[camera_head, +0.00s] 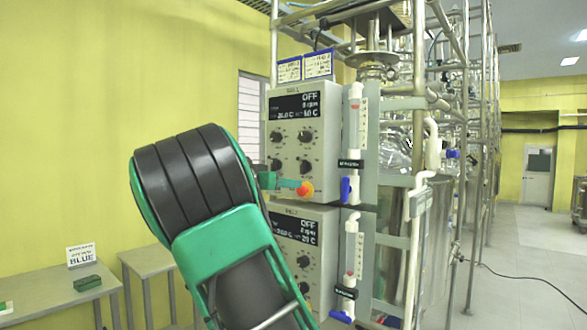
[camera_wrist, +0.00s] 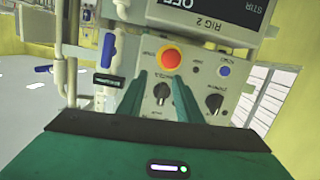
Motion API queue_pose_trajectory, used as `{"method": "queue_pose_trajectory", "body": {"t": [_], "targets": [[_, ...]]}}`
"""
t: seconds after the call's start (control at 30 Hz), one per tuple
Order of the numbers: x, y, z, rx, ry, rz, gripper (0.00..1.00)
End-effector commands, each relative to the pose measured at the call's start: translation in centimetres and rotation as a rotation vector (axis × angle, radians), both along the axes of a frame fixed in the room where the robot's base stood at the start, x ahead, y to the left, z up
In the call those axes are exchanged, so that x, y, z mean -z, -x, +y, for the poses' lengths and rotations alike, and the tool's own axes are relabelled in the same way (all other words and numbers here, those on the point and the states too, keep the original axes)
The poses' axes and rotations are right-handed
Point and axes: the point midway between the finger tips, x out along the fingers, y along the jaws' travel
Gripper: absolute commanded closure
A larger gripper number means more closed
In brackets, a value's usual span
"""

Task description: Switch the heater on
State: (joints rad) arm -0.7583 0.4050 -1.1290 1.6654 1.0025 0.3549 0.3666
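The upper control panel (camera_head: 302,133) is a grey box with a dark display (camera_head: 296,106) reading OFF, several black knobs and a red button (camera_head: 305,188) at its lower right. My gripper (camera_wrist: 160,92) is in front of this panel's lower part, its two green fingers apart and nothing held. In the wrist view, which is upside down, a black knob (camera_wrist: 161,91) shows between the fingers. Another black knob (camera_wrist: 214,99) and a blue button (camera_wrist: 225,71) are to the right. I cannot tell whether the fingers touch the knob. The small knob labels are unreadable.
A second panel (camera_head: 318,248) marked RIG 2 sits below, also reading OFF and partly hidden by my arm. Flow tubes with blue valves (camera_head: 346,188) stand to the right of the panels. Low tables (camera_head: 50,302) are at the left. Open floor lies at the right.

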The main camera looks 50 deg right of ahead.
Motion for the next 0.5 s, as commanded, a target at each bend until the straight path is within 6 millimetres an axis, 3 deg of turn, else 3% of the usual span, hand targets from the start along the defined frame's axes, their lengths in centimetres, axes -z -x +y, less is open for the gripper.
{"method": "queue_pose_trajectory", "body": {"t": [0.03, 0.1, 0.2, 0.33, 0.5], "targets": [[-2.0, -0.9, 1.4, -0.005, 0.058, -0.026, 0.68], [-3.9, -1.4, 2.7, -0.006, 0.111, -0.056, 0.68], [-5.4, -1.7, 3.6, -0.006, 0.152, -0.078, 0.68], [-5.7, -1.7, 2.9, -0.002, 0.16, -0.083, 0.68], [-5.7, -1.8, 0.4, 0.0, 0.157, -0.083, 0.68]]}}
